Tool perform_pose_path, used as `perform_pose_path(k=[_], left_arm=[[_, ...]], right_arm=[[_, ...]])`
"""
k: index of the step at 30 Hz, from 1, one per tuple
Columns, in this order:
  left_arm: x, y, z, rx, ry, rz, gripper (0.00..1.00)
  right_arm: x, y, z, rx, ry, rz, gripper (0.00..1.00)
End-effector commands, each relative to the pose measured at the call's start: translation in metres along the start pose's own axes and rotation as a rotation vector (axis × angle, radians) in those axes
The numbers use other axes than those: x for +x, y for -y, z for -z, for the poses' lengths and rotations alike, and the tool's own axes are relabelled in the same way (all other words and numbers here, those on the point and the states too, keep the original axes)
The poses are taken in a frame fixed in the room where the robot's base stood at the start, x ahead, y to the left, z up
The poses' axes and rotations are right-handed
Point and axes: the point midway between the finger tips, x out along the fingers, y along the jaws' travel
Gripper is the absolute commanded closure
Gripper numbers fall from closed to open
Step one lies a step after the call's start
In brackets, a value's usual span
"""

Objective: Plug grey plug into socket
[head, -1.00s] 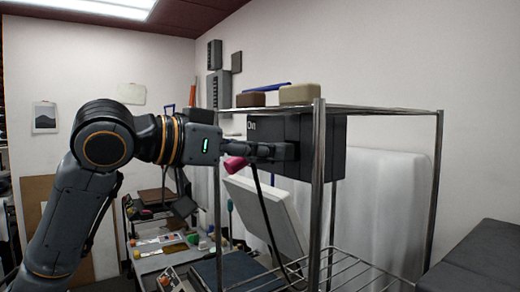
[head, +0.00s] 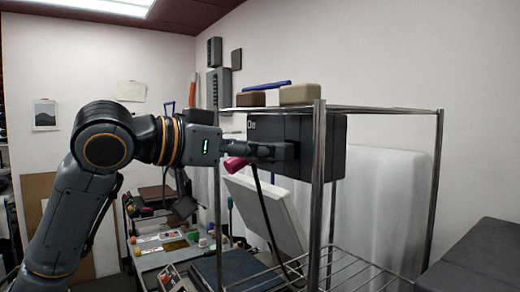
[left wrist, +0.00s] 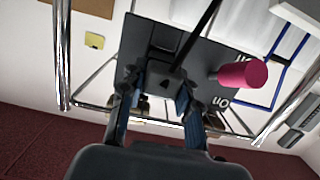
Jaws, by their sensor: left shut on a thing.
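My left gripper (head: 290,151) reaches in from the left to the front of a dark box (head: 325,160) on the metal rack. In the left wrist view its two fingers (left wrist: 157,104) are shut on the grey plug (left wrist: 160,83), which is dark and close to the box face. A black cord (left wrist: 203,30) runs from the plug; in the head view the cord (head: 265,215) hangs down. The box face (left wrist: 212,65) also shows in the wrist view. The socket opening cannot be made out, nor whether the plug is seated. My right gripper is not in view.
A pink cylinder (head: 236,163) sticks out of the box face beside my fingers; it also shows in the wrist view (left wrist: 242,75). A rack post (head: 318,200) stands right of the gripper. Brown and tan blocks (head: 298,95) lie on the top shelf. A cluttered bench is below.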

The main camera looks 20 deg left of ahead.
Motion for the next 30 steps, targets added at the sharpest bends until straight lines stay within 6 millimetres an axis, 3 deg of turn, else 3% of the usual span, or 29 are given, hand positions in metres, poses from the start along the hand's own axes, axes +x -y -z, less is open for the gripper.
perform_pose_path(k=[30], left_arm=[[0.022,0.000,0.004,0.000,0.000,0.000,1.00]], right_arm=[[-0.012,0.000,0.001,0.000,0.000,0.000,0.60]])
